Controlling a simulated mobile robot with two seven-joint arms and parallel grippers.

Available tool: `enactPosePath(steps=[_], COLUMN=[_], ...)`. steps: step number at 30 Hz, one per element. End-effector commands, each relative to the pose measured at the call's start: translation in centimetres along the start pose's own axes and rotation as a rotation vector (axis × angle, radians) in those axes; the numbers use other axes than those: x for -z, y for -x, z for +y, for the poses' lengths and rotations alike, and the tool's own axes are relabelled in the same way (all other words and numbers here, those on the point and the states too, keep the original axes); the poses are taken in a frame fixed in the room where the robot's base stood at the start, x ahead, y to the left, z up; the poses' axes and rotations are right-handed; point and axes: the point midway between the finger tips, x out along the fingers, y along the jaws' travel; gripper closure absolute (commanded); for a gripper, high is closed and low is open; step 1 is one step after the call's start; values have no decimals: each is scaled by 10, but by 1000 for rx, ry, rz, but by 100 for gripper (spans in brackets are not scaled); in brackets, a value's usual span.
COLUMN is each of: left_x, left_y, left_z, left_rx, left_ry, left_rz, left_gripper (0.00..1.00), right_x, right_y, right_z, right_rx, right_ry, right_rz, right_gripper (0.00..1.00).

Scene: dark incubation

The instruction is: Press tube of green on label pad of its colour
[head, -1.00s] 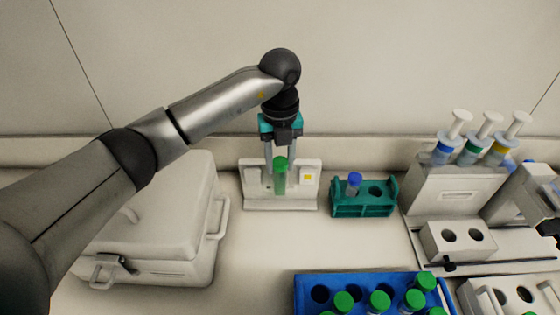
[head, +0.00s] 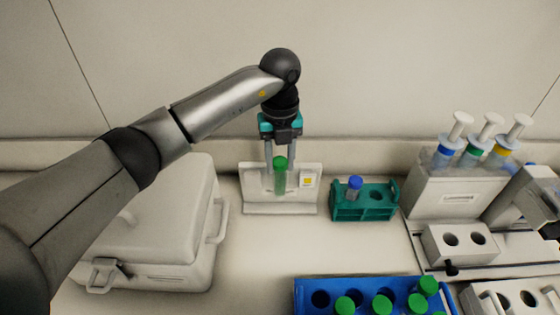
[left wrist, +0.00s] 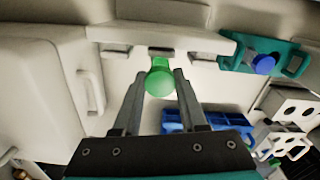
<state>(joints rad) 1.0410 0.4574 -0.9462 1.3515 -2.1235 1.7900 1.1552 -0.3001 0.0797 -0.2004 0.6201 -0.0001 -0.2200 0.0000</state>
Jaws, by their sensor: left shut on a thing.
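My left gripper (head: 280,155) is shut on a green-capped tube (head: 280,178) with green contents, held upright. The tube is in front of the white label stand (head: 251,196). A yellow pad (head: 308,181) shows on the stand to the right of the tube. No green pad shows; the tube and fingers cover the middle of the stand. In the left wrist view the green cap (left wrist: 159,78) is between the fingertips, close to the stand (left wrist: 205,42). Whether the tube touches the stand I cannot tell. My right gripper is not in view.
A white case (head: 160,225) stands left of the stand. A teal rack (head: 362,212) with a blue-capped tube (head: 354,188) stands to its right. A blue rack (head: 310,283) with several green-capped tubes is in front. A holder (head: 450,190) with 3 syringes is at the right.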

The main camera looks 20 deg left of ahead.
Motion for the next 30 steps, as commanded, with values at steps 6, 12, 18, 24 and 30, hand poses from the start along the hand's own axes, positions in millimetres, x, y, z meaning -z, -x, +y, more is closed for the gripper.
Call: enactPosePath(steps=[6,12,18,24,30], left_x=[-1,1,12,25,36], left_y=[1,1,2,2,2], left_z=[0,1,3,6,8], left_rx=[2,1,-1,0,0], left_ry=[1,1,1,0,1], left_rz=[-3,-3,-3,-1,-2], left_gripper=[100,100,100,100,100], right_x=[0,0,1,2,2], right_y=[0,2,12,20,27], right_z=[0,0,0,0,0], right_rx=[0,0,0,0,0], right_ry=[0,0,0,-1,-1], right_rz=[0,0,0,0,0], right_gripper=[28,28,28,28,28])
